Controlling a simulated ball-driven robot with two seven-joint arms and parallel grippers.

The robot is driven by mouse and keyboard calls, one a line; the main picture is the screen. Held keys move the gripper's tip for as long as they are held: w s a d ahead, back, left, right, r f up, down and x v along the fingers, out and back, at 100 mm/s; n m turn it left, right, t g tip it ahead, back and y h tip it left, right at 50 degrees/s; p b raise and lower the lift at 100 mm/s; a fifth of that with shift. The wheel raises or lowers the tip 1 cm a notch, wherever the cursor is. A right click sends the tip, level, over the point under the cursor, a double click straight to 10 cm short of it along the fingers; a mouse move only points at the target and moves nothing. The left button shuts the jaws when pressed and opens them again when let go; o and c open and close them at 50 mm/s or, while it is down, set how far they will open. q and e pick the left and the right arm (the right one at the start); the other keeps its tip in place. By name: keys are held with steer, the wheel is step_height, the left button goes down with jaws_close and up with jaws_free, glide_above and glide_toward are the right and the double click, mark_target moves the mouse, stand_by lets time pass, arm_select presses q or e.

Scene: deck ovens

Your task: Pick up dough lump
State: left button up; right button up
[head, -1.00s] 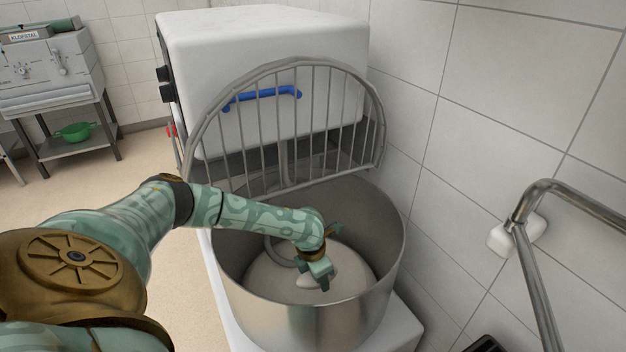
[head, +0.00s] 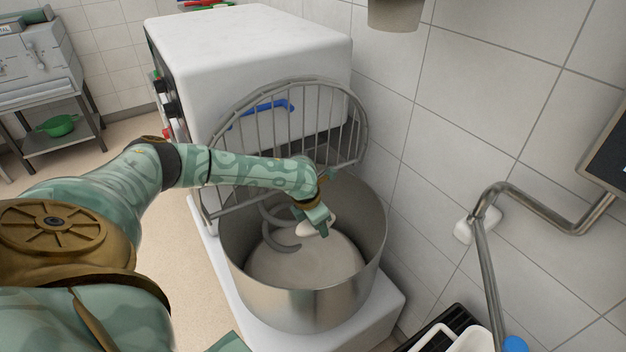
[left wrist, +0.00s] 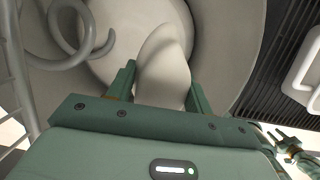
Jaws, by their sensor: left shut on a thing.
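My left gripper (head: 318,222) is shut on a pale dough lump (head: 331,218) and holds it above the large dough mass (head: 305,268) in the steel mixer bowl (head: 300,306). In the left wrist view the lump (left wrist: 164,68) sits between the two fingers and tapers to a rounded top. The dough mass (left wrist: 112,45) lies below it. Part of the lump is hidden by the fingers in the head view. A small part of my right gripper (left wrist: 285,145) seems to show at the right edge of the left wrist view, too small to read its jaws.
A curved spiral hook (head: 275,235) stands in the bowl, left of my gripper. The barred guard (head: 290,130) is raised behind the bowl, in front of the white mixer body (head: 250,45). A metal rail (head: 540,210) and a black crate (head: 440,330) are at the right.

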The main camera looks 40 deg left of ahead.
arm_select(q)
step_height(320, 180, up, 12)
steer(key=p, duration=0.9)
steer(key=shift+w+r+t, duration=0.15)
steer(key=shift+r+t, duration=0.05)
steer(key=shift+t, duration=0.1)
